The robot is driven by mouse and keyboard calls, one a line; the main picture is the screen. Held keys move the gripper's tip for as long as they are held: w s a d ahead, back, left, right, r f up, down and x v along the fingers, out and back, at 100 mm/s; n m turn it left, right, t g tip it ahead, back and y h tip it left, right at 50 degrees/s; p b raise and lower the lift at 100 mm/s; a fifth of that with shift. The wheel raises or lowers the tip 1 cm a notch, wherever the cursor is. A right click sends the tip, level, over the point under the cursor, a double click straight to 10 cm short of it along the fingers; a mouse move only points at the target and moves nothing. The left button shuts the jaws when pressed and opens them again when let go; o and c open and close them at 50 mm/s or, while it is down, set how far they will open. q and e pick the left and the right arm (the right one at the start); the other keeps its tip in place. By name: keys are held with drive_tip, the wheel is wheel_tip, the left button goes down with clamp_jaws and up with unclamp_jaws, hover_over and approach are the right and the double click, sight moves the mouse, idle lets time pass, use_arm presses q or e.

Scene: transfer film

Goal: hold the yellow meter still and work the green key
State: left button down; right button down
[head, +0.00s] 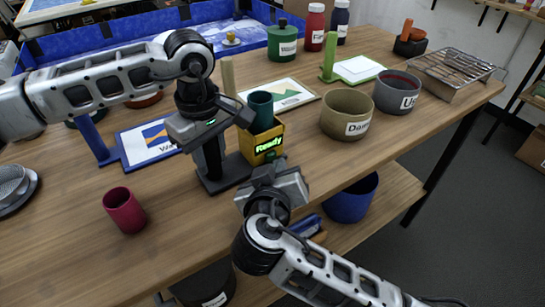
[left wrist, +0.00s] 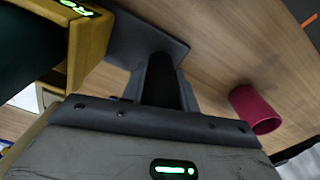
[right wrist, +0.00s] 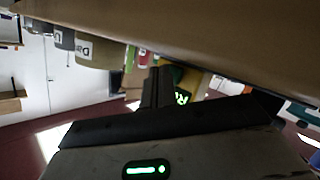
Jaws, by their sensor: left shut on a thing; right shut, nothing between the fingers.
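The yellow meter (head: 247,151) stands near the table's front edge, its lit face reading "Ready". It also shows in the left wrist view (left wrist: 91,45). A dark base plate (head: 228,183) with a dark upright adjoins it on the left. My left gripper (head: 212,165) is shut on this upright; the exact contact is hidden. My right gripper (head: 264,170) is shut and empty, just in front of the meter's face. A small green patch (head: 271,156) under the lettering may be the green key; my right gripper partly hides that area, and contact cannot be told.
A dark teal cylinder (head: 260,108) rises at the meter's top. A crimson cup (head: 124,210) stands to the left. Tan (head: 346,113) and grey (head: 397,92) bowls stand to the right. A blue bowl (head: 351,201) is on the lower shelf. The front-left tabletop has free room.

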drive_tip(key=shift+w+a, duration=0.35)
drive_tip(key=shift+w, duration=0.05)
idle(0.9)
drive_tip(key=shift+s+d, duration=0.65)
drive_tip(key=shift+s, duration=0.1)
use_arm(q)
drive_tip(key=shift+r, duration=0.1)
use_arm(e)
drive_tip(key=shift+s+d, duration=0.8)
drive_tip(key=shift+s, duration=0.2)
drive_tip(key=shift+s+d, duration=0.8)
drive_tip(key=shift+s, duration=0.15)
use_arm(q)
drive_tip(key=c, duration=1)
unclamp_jaws()
